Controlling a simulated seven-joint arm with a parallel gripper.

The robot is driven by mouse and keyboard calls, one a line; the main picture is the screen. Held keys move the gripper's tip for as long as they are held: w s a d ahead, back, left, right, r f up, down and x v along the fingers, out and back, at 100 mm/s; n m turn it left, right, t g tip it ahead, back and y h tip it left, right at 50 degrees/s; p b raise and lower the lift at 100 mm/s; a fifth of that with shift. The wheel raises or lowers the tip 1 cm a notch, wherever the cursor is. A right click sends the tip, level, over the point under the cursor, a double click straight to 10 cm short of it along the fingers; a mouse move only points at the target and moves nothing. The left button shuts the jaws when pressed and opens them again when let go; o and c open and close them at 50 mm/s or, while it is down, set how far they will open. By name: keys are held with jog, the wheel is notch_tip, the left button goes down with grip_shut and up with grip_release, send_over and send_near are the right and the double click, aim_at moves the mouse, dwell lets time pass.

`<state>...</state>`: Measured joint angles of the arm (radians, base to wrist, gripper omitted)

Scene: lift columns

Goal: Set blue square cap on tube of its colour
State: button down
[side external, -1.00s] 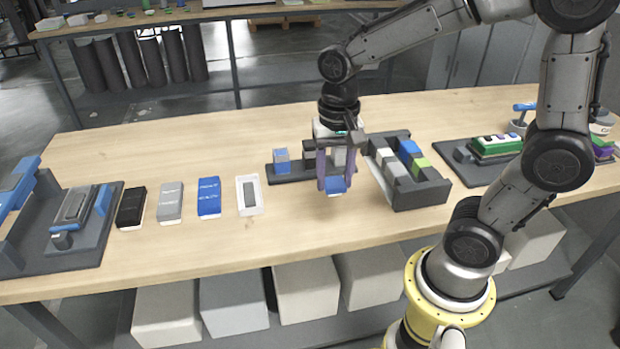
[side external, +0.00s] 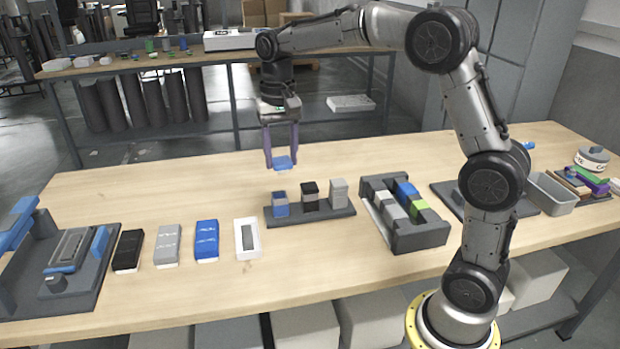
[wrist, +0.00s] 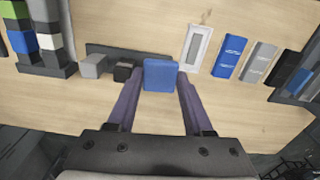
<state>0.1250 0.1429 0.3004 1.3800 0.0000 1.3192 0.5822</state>
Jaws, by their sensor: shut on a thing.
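My gripper (side external: 282,160) is shut on the blue square cap (side external: 284,162) and holds it in the air, above or behind the left end of the dark tube base (side external: 310,215). The cap (wrist: 160,75) also shows between the fingertips in the wrist view. The blue tube (side external: 280,208) stands upright at the left end of the base; the cap is clearly apart from it. A black tube (side external: 310,200) and a grey tube (side external: 338,193) stand beside it. In the wrist view the cap hides the blue tube.
A dark slotted tray (side external: 420,240) with grey, white, blue and green blocks stands right of the base. A white case (side external: 247,238) and blue, grey and black packs lie to the left. A dark fixture (side external: 70,270) sits at the far left. Bare table surrounds the base.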

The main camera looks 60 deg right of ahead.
aim_at(277, 159)
jog(key=w+d+f, duration=0.5)
jog(key=f, duration=0.5)
jog(key=shift+w+f+m, duration=0.15)
jog(key=shift+f+m, duration=0.15)
jog(key=shift+m, duration=0.1)
jog(key=shift+d+f, duration=0.1)
jog(key=shift+f, duration=0.5)
dwell(1.9)
grip_release()
dwell(0.5)
notch_tip(277, 159, up, 8)
jog(key=shift+f, duration=0.25)
dwell(0.7)
